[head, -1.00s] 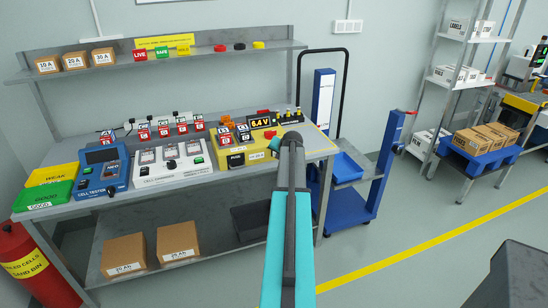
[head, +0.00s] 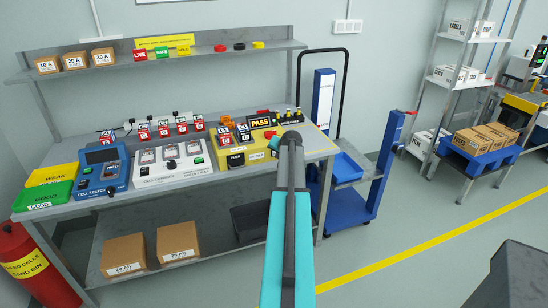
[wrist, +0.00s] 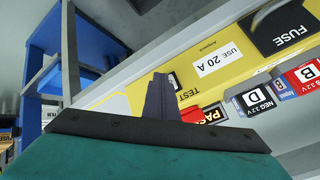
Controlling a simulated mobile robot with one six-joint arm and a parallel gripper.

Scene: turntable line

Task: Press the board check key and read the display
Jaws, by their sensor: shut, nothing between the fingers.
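The yellow test board (head: 232,160) stands at the right of the workbench. Its black display (head: 262,121) reads "PASS" in yellow. In the wrist view the display (wrist: 213,113) shows partly, cut off by my gripper. My gripper (wrist: 160,80) is shut and empty, its fingertips over the yellow panel beside the "TEST" label (wrist: 186,92). The check key itself is hidden behind the fingers, so I cannot tell contact. In the head view my arm hides most of the gripper.
Cells with red labels (head: 225,134) stand on the board close to my gripper. A white charger unit (head: 170,168) and a blue cell tester (head: 102,170) stand to the left. A fuse cover (wrist: 283,25) lies on the panel. A blue trolley (head: 350,200) stands right of the bench.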

